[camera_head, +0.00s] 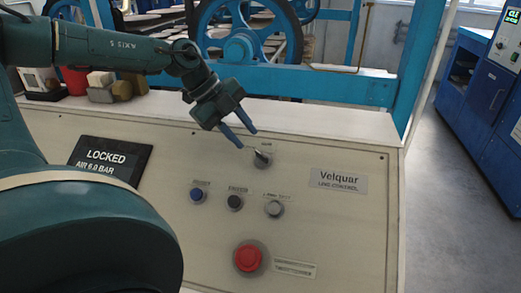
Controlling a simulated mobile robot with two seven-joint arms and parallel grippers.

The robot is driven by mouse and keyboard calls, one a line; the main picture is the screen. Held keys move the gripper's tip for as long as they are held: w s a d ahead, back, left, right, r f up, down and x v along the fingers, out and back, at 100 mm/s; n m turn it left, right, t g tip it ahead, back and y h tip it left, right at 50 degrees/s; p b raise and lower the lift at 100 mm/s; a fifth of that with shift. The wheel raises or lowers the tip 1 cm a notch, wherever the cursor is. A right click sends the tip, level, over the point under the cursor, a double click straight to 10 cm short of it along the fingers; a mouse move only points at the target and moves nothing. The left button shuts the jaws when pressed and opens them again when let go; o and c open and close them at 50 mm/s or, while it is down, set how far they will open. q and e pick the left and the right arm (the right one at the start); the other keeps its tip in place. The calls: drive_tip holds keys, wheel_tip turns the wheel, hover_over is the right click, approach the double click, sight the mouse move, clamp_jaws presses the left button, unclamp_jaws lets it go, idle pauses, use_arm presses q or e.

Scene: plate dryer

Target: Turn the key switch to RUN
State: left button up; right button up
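A round switch (262,159), seemingly the key switch, sits near the top of the sloping cream control panel (330,230). Its dark handle or key points up and left; the small label above it is too small to read. My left gripper (246,139) is just above and left of this switch, with its two blue fingers apart and nothing between them. The fingertips look close to the switch, but I cannot tell whether they touch it. My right gripper is not in view.
Below are a blue button (197,195), a black button (235,202), a grey switch (274,208) and a red mushroom button (248,257). A display (101,160) reads LOCKED, AIR 6.0 BAR. Blue machine framing (335,85) stands behind the panel; floor is clear at right.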

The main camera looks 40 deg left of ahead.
sight(260, 153)
use_arm(q)
drive_tip(key=x, duration=0.7)
drive_tip(key=shift+w+f, duration=0.1)
drive_tip(key=shift+w, duration=0.1)
drive_tip(key=shift+c, duration=0.3)
clamp_jaws()
